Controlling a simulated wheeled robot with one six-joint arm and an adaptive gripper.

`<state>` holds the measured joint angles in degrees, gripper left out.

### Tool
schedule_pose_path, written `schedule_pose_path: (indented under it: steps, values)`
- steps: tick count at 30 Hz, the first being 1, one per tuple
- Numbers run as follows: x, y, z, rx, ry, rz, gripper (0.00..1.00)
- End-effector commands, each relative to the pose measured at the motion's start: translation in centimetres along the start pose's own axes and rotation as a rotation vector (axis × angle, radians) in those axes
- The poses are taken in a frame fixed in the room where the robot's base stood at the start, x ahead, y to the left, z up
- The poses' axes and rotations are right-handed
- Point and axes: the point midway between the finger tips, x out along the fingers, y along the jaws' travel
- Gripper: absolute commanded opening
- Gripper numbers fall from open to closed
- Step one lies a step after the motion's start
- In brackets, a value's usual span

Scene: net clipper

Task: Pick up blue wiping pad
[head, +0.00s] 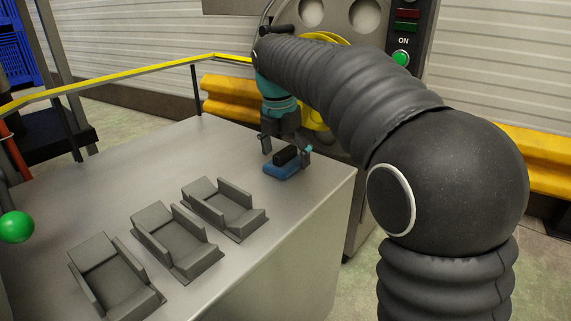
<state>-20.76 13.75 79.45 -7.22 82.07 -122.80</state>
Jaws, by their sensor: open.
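The blue wiping pad (280,171) lies on the metal table near its right back corner. It has a dark block-shaped handle (286,156) on top. My gripper (286,150) is open and points down over the pad. One finger is left of the handle and the other is at its right, close to the pad's right end. I cannot tell whether either finger touches the pad. My own dark arm comes in from the right.
Three grey holders (176,240) stand in a row on the metal table (120,170), left and in front of the pad. A green ball (16,227) is at the left edge. A yellow rail (120,78) runs behind. A machine with a green ON button (401,58) stands at the back right.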

Motion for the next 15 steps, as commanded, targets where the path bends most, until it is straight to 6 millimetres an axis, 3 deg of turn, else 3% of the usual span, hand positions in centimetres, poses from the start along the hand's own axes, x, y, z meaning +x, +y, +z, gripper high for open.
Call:
schedule_pose_path:
  steps: [3,4,11,15]
  values:
    - [-0.03,0.00,0.01,0.000,0.000,0.000,0.97]
    - [-0.03,0.00,0.01,0.000,0.000,0.000,0.92]
    - [-0.02,0.00,0.01,0.000,0.000,-0.001,0.34]
    - [-0.01,-0.01,0.01,0.000,0.000,-0.001,0.32]
